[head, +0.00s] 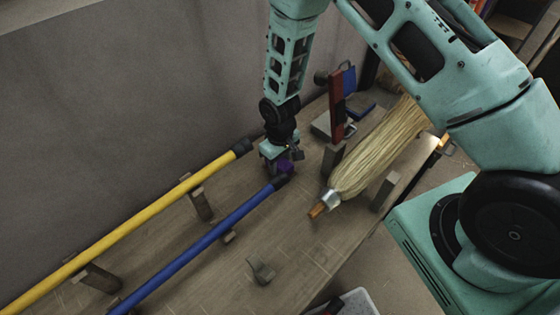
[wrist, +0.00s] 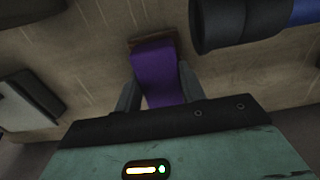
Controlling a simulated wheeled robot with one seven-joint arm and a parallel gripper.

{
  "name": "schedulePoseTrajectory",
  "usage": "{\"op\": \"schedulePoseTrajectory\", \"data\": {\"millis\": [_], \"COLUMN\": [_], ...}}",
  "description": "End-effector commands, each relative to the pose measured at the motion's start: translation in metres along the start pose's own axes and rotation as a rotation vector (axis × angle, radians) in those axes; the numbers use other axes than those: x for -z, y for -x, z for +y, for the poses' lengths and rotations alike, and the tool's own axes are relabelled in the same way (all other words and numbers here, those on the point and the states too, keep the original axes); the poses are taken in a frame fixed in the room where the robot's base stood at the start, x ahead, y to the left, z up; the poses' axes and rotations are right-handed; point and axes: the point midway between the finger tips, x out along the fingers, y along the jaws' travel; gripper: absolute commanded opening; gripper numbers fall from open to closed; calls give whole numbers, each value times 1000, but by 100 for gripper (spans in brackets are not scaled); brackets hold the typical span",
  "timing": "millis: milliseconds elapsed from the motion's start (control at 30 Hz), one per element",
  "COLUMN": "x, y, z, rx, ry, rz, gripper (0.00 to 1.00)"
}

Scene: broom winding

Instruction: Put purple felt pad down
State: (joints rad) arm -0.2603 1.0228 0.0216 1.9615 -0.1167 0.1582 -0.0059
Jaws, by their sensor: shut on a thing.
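The purple felt pad (wrist: 157,70) sits between the two fingers of my gripper (wrist: 160,92) in the wrist view. My gripper is shut on it. In the head view the pad (head: 286,166) shows as a small purple patch under my gripper (head: 284,160), low over the wooden bench (head: 255,225). A brownish wooden edge shows right behind the pad in the wrist view. I cannot tell whether the pad touches the bench.
A blue pole (head: 210,235) with a black end lies just beside the pad. A yellow pole (head: 130,228) rests on wooden blocks farther left. A straw broom head (head: 380,150) lies to the right between wooden supports. A red upright part (head: 337,105) stands behind.

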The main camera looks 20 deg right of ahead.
Motion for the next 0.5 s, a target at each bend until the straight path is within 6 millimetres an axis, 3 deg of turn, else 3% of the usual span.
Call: {"op": "schedulePoseTrajectory", "data": {"millis": [100,133,200,500], "x": [0,0,0,0], "y": [-4,-3,-3,-1], "z": [0,0,0,0], "rx": [0,0,0,0], "ry": [0,0,0,0], "rz": [0,0,0,-1], "gripper": [21,45,61,61]}}
